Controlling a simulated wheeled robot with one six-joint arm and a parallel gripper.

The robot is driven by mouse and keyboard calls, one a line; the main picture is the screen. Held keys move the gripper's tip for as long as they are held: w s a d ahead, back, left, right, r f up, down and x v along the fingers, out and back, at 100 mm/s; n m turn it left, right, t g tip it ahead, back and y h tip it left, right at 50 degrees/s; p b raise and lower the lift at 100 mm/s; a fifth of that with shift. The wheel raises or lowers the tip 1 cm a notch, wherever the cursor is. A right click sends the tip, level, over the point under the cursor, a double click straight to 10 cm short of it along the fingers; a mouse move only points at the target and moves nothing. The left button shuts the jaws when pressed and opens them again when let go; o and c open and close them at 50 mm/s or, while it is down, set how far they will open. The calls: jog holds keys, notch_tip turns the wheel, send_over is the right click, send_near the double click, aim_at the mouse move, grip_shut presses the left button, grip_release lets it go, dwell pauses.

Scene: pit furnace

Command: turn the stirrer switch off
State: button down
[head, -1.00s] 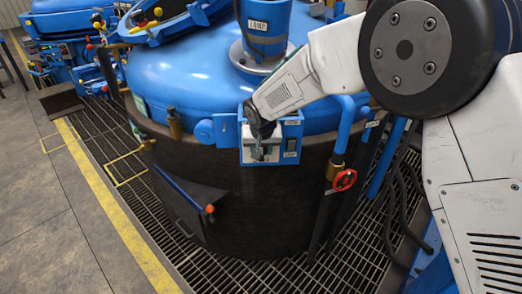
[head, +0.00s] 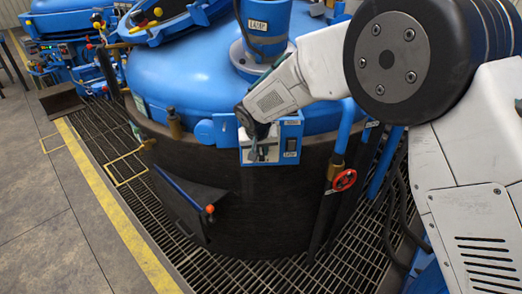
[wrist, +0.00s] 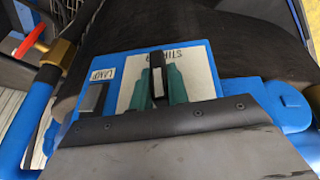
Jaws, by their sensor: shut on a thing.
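The stirrer switch is a black lever (wrist: 157,78) on a pale plate labelled "STIR", with part of the label covered, on a blue switch box (wrist: 216,80). In the head view the box (head: 299,130) is on the front of the blue-lidded furnace vessel. My gripper (wrist: 158,92) has teal fingertips on both sides of the lever and is shut on it. In the head view my gripper (head: 258,150) is in front of the plate and hides most of the lever. Which setting the switch is in cannot be told.
Beside the plate is a dark rocker switch (head: 291,144) labelled "LAMP". A red valve wheel (head: 344,180) and blue pipes are to the right. A hatch with an orange knob (head: 210,209) sticks out lower left. The floor left of the yellow line is clear.

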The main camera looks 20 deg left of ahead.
jog(key=h, duration=0.1)
jog(key=t+h, duration=0.1)
jog(key=shift+s+a+f+n+h, duration=0.1)
jog(key=shift+s+a+n+h, duration=0.05)
jog(key=shift+a+n+h, duration=0.2)
jog(key=shift+a+f+n+t+h, duration=0.15)
jog(key=shift+n+t+h, duration=0.3)
jog(key=shift+t+h, duration=1.15)
jog(key=shift+g+h, duration=0.4)
jog(key=shift+h, duration=0.05)
jog(key=shift+s, duration=0.1)
jog(key=c, duration=1.4)
grip_release()
jog(key=shift+o, duration=0.2)
jog(key=v, duration=0.7)
jog(key=shift+s+r, duration=0.25)
jog(key=shift+a, duration=0.15)
